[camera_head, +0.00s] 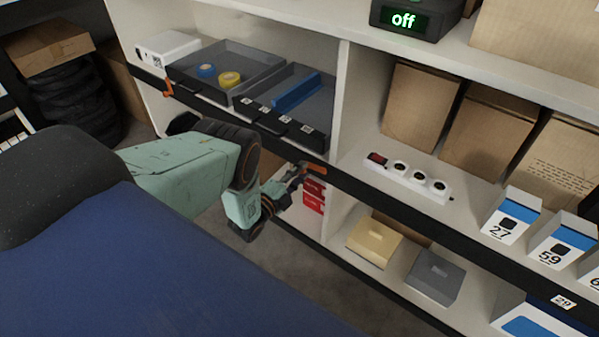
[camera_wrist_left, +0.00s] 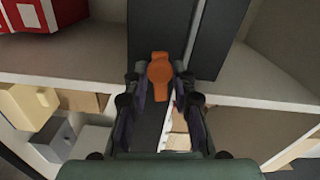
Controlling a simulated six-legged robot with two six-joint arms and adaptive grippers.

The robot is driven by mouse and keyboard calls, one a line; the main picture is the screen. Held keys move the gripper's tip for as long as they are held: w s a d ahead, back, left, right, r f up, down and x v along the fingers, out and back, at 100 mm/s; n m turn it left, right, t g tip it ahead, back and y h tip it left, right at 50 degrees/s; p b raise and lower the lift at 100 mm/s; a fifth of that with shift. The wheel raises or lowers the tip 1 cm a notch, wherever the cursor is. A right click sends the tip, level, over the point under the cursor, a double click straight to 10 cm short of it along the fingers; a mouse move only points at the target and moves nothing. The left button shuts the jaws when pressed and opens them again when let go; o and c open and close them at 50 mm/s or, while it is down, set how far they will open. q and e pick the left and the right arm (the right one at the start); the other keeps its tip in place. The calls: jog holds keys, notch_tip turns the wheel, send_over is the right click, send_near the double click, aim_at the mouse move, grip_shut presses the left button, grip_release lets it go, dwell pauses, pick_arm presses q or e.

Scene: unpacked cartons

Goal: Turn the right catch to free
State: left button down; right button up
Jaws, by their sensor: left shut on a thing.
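The right catch (camera_head: 316,169) is a small orange lever on the dark front rail of the shelf, below the right end of the grey trays. In the head view it lies about along the rail. It also shows in the left wrist view (camera_wrist_left: 160,72), lengthwise on the dark rail. My left gripper (camera_head: 300,174) reaches it from the left. In the left wrist view its two fingers (camera_wrist_left: 160,84) stand on either side of the orange catch and are shut on it. The other orange catch (camera_head: 168,88) sits at the left end of the trays. My right gripper is not in view.
Two grey trays (camera_head: 205,62) lie above the rail, one with blue and yellow rolls. A power strip (camera_head: 407,179) and cartons (camera_head: 416,107) stand to the right. Red boxes (camera_head: 314,195) are just below the gripper; a yellow box (camera_head: 374,242) stands on the lower shelf.

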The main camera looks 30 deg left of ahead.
pick_arm(q)
jog(key=shift+a+f+m, duration=0.1)
jog(key=shift+m, duration=0.7)
jog(key=c, duration=1.1)
grip_release()
jog(key=s, duration=1.2)
jog(key=shift+a, duration=0.4)
